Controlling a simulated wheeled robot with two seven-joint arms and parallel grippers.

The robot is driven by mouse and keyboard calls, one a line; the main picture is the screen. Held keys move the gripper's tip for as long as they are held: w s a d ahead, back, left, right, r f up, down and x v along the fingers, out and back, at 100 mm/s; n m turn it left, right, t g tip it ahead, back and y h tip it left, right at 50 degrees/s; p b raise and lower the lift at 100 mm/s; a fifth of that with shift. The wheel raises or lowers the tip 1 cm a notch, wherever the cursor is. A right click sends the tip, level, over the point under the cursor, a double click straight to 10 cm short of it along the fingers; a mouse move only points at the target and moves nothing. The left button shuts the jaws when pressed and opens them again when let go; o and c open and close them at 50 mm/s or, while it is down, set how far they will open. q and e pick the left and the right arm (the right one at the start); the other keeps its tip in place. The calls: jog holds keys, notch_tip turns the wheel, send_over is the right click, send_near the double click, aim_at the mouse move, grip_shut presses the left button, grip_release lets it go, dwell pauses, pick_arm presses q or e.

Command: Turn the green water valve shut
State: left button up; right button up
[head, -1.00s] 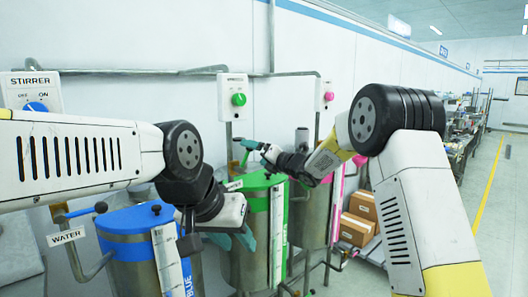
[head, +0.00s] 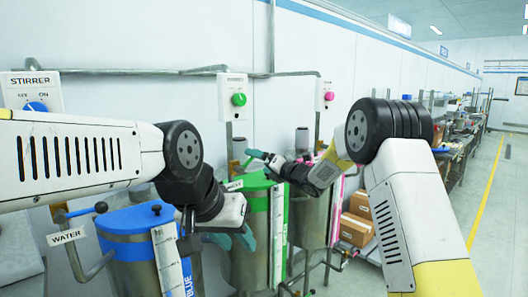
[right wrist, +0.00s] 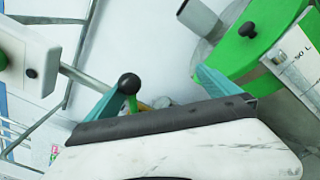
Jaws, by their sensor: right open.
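The green water valve shows in the right wrist view as a short green lever (right wrist: 132,103) with a black ball knob (right wrist: 129,83) on its end. My right gripper (right wrist: 160,84) is open, with the knob between its teal fingers, nearer the left one. I cannot tell whether they touch. In the head view the right gripper (head: 259,158) is above the green-lidded drum (head: 253,183), and the valve cannot be made out clearly. My left gripper (head: 235,238) is low, in front of the green drum; its finger gap is unclear.
A blue-lidded drum (head: 138,222) with its own water pipe stands at the left. A pink-marked drum (head: 312,218) stands beyond the green one. Control boxes with a green knob (head: 239,99) and a pink knob (head: 329,96) hang on the wall. Cardboard boxes (head: 357,229) sit at the right.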

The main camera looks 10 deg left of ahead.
jog(key=shift+w+f, duration=0.1)
jog(key=shift+f, duration=1.3)
jog(key=shift+d+f, duration=0.1)
jog(key=shift+w+f, duration=0.1)
jog(key=shift+f, duration=0.45)
jog(key=shift+d, duration=0.1)
jog(key=shift+s+a+r, duration=0.35)
jog(key=shift+s+r, duration=0.05)
jog(key=shift+r, duration=0.15)
jog(key=v, duration=0.9)
jog(key=shift+r, duration=0.1)
